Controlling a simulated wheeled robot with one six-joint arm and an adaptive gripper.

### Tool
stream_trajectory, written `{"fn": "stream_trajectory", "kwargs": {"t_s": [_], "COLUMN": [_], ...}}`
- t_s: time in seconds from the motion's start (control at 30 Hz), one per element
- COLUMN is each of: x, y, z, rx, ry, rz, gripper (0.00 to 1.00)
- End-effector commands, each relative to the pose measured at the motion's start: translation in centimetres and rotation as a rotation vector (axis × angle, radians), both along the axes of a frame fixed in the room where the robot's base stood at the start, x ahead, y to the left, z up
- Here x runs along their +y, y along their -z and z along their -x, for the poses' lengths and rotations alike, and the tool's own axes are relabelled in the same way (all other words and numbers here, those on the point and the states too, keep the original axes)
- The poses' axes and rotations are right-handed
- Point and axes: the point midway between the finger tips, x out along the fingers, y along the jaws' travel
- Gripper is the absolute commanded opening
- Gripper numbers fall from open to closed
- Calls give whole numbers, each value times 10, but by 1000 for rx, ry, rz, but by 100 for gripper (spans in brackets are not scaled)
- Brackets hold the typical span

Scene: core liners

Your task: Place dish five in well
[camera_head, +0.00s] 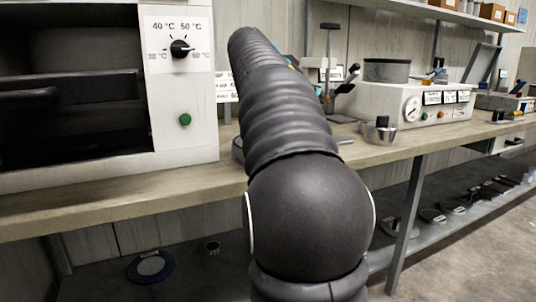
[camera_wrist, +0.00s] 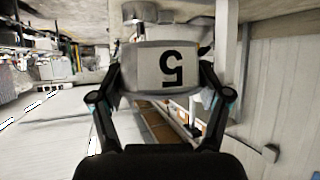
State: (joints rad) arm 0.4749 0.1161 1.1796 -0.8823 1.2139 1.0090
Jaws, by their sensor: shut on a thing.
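My gripper (camera_wrist: 161,88) is shut on dish five (camera_wrist: 160,66), a pale grey block-like piece with a black 5 that appears upside down in the wrist view. The fingers grip it from its left and right sides. In the head view my dark arm reaches over the bench and hides the gripper and the dish. I cannot pick out the well with certainty in either view.
A white oven-like cabinet (camera_head: 183,100) stands left on the wooden bench (camera_head: 120,195). Right of my arm are a metal cup (camera_head: 378,134), a white instrument box (camera_head: 400,110) and a grey pot (camera_head: 387,71). Several dark items lie on the lower shelf.

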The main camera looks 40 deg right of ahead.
Motion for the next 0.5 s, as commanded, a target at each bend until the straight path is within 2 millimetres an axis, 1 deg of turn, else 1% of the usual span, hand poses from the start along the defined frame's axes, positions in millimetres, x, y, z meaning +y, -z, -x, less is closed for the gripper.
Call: {"fn": "stream_trajectory", "kwargs": {"t_s": [0.03,0.1,0.17,0.33,0.43,0.5], "x": [-9,-13,-16,-18,-14,-8], "y": [11,24,33,31,37,44], "z": [3,-1,-5,-12,-21,-32], "rx": [4,5,3,0,2,3], "ry": [26,49,68,98,105,105], "rz": [-2,-2,-2,0,-2,-2], "gripper": [35,35,35,35,35,35]}}
